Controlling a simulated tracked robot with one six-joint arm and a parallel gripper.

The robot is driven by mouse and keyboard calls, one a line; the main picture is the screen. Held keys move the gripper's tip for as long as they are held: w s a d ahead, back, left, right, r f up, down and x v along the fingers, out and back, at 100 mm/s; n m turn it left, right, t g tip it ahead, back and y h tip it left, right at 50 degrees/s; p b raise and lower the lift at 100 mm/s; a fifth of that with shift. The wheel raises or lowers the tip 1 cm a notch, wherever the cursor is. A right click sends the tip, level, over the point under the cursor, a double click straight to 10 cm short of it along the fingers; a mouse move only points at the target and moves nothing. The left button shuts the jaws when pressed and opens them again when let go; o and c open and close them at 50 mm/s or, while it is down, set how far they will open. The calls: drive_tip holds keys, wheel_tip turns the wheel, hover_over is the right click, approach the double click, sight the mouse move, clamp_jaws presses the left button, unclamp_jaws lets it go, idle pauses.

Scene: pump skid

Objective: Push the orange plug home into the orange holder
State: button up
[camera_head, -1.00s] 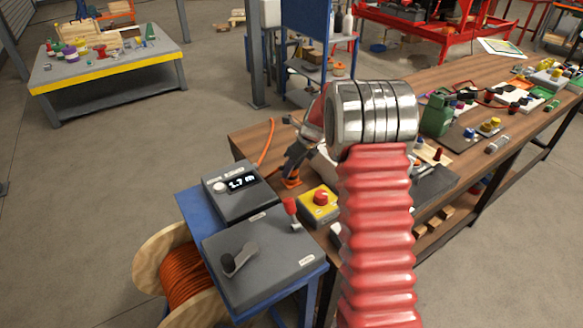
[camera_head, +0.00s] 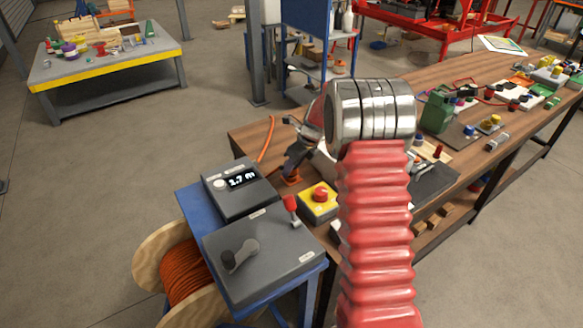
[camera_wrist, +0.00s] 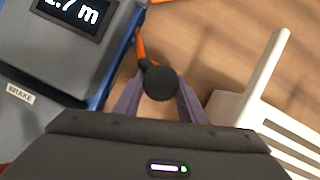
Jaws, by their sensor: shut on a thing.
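My gripper (camera_head: 292,164) points down at the left end of the wooden bench, low over the orange holder (camera_head: 289,181). In the wrist view, my gripper (camera_wrist: 160,104) has its two purple-grey fingers on either side of the plug (camera_wrist: 161,83) and is shut on it. Only the plug's dark round back end shows there, with an orange cable running off up and to the left. The plug's front end and the holder's opening are hidden, so I cannot tell how deep the plug sits.
A grey box with a "1.7 m" display (camera_head: 238,189) and a crank box (camera_head: 262,249) stand on a blue stand left of the bench. A yellow box with a red button (camera_head: 319,201) is close by. A white slotted part (camera_wrist: 262,110) lies right of the fingers.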

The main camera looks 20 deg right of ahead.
drive_tip(key=o, duration=1.3)
drive_tip(key=shift+a+f, duration=0.1)
drive_tip(key=shift+f, duration=0.1)
drive_tip(key=shift+c, duration=0.2)
drive_tip(key=shift+r, duration=0.2)
drive_tip(key=shift+r, duration=0.2)
drive_tip(key=v, duration=1.3)
drive_tip(key=shift+s, duration=0.1)
